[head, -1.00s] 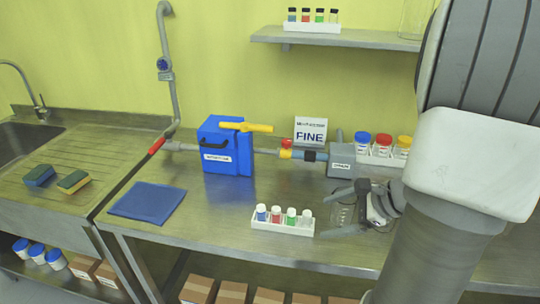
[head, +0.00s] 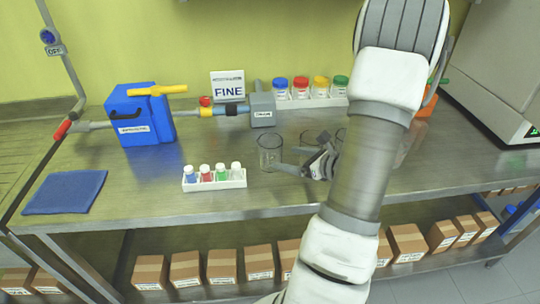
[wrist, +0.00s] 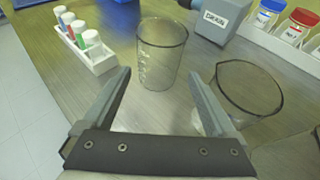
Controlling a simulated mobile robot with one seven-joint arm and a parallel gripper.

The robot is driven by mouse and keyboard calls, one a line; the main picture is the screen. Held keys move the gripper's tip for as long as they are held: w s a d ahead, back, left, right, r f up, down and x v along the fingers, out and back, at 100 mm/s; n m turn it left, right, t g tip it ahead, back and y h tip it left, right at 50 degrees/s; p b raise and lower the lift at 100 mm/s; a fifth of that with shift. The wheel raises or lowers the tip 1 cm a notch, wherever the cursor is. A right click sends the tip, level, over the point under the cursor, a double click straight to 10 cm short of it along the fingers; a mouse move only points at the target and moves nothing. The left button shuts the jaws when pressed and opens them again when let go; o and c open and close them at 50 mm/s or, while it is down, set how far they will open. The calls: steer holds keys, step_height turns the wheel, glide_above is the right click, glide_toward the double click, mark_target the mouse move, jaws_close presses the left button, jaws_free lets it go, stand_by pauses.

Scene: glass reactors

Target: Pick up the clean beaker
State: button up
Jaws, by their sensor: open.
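A clear glass beaker (wrist: 162,56) with white markings stands upright on the steel bench, ahead of my gripper in the wrist view. It also shows in the head view (head: 270,152), just left of my gripper (head: 290,168). In the wrist view my gripper (wrist: 158,82) is open and empty, its two fingers apart and pointing toward the beaker. A second glass vessel (wrist: 250,88) with a dark rim stands right of the right finger. I cannot tell from labels which vessel is clean. In the head view my arm hides part of the glassware behind it.
A white rack of small capped vials (head: 214,180) stands left of the beaker. Behind are the grey DRAIN box (head: 262,110), the blue box (head: 140,115) and a rack of colour-capped jars (head: 310,102). A blue cloth (head: 65,191) lies at the left. Bench room in front is clear.

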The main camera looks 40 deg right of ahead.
mark_target(270, 154)
steer(key=x, duration=0.8)
steer(key=shift+s+r, duration=0.1)
steer(key=c, duration=1.1)
